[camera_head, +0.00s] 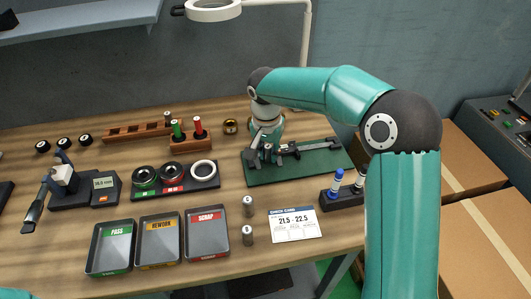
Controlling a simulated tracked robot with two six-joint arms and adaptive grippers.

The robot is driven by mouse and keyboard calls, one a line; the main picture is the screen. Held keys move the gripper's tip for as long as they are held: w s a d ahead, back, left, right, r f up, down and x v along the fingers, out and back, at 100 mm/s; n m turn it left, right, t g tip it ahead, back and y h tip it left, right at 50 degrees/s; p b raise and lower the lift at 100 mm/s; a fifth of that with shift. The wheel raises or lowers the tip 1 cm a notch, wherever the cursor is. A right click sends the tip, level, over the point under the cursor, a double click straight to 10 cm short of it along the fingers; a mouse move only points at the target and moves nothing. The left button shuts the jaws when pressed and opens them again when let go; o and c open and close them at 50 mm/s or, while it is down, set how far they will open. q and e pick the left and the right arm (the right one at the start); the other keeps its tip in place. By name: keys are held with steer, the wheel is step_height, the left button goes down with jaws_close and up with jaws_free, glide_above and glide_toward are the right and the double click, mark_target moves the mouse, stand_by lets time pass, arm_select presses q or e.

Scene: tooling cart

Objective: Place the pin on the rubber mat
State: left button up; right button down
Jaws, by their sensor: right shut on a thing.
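The green rubber mat (318,166) lies right of the middle of the table, with a dark caliper (305,149) on it. My right gripper (262,147) points down over the mat's back left part and is shut. A small grey pin (268,153) shows at its fingertips, partly hidden by the fingers. I cannot tell whether the pin touches the mat. Two more grey metal pins (248,207) stand upright on the wood in front of the mat. My left gripper is out of view.
Green PASS (112,268), yellow REWORK and red SCRAP trays line the front edge. A ring gauge holder (208,182), a check card (294,236) and a marker holder (343,200) surround the mat. A wooden rack (117,136) and a digital gauge (85,201) stand left.

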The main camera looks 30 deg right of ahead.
mark_target(267, 148)
steer(key=c, duration=1.1)
jaws_free()
steer(key=shift+f, duration=0.1)
steer(key=r, duration=0.8)
steer(key=s+a+r+p, duration=0.1)
steer(key=r, duration=0.3)
steer(key=shift+r, duration=0.1)
